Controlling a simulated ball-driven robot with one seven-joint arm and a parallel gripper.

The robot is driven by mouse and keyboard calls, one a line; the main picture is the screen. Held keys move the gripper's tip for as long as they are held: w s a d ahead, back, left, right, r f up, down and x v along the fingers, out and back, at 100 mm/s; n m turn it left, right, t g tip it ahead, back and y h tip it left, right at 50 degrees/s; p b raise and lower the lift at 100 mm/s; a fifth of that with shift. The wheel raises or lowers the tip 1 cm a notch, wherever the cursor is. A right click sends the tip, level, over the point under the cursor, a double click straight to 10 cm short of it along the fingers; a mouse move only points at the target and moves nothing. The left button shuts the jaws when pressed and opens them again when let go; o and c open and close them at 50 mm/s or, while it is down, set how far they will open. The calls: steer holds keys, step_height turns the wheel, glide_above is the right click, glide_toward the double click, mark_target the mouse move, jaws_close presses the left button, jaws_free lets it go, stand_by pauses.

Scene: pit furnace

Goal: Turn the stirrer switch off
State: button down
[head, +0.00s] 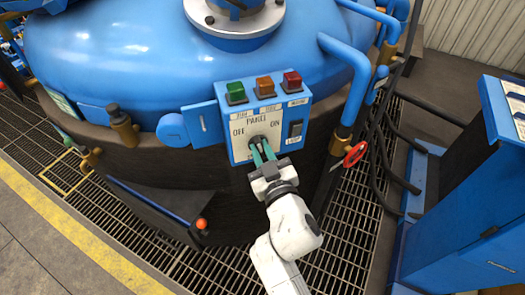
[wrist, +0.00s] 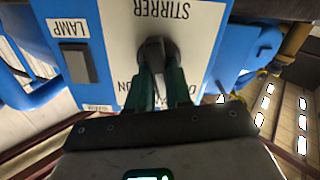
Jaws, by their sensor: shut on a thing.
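The stirrer switch is a dark rotary knob (head: 257,141) on a white plate of a blue control box (head: 235,150), with OFF at its left and ON at its right in the head view. In the wrist view the knob (wrist: 154,46) shows upside down under the word STIRRER. My gripper (head: 263,152) has its green fingers at the knob, shut on it; the fingers (wrist: 160,85) cover part of it and of the lettering. I cannot tell clearly which mark the knob points to.
Green (head: 236,93), orange (head: 265,87) and red (head: 292,81) buttons top the box. A black lamp rocker (head: 295,130) sits right of the knob. A blue cabinet (head: 455,200) is farther right.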

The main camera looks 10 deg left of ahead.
steer(key=n, duration=0.6)
steer(key=shift+s+a+f, duration=0.1)
steer(key=shift+a+f, duration=0.05)
steer(key=shift+a, duration=0.05)
stand_by(0.4)
steer(key=c, duration=1)
jaws_free()
steer(key=shift+c, duration=0.2)
steer(key=p+v, duration=0.1)
steer(key=v, duration=0.9)
steer(key=shift+s+d, duration=0.2)
steer(key=shift+s, duration=0.15)
